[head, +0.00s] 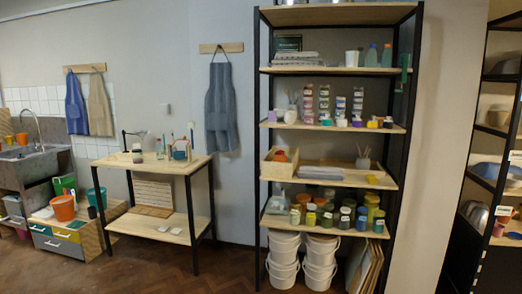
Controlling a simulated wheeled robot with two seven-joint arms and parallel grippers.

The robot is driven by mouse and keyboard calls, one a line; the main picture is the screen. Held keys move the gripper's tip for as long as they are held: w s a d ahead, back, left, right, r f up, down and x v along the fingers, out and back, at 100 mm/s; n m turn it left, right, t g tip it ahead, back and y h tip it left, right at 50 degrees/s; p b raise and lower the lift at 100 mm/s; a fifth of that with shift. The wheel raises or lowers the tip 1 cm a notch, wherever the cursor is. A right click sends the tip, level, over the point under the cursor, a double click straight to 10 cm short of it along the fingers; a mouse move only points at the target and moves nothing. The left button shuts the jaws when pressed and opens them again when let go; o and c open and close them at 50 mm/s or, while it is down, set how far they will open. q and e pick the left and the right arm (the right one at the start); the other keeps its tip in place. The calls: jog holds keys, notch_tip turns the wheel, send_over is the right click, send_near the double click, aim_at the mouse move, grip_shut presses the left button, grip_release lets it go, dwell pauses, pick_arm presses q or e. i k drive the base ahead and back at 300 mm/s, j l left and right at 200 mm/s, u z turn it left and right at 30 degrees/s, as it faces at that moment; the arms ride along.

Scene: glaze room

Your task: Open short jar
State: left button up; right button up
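Several small lidded jars stand in rows on the low shelf of the tall black-framed rack. Other jars behind are partly hidden. They are too small for me to tell which one is the short jar. The jars I can make out look lidded. Neither of my grippers is in view.
The rack (262,130) also holds cups, bottles and a wooden box (279,165). White buckets (283,255) stand beneath it. A wooden worktable (150,163), a sink (35,150) and drawers (60,243) are to the left. Wooden floor (150,270) is clear in front. Another rack (490,160) is at the right edge.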

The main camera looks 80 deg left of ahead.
aim_at(138, 158)
jog(key=u, duration=3.85)
jog(key=i, duration=2.1)
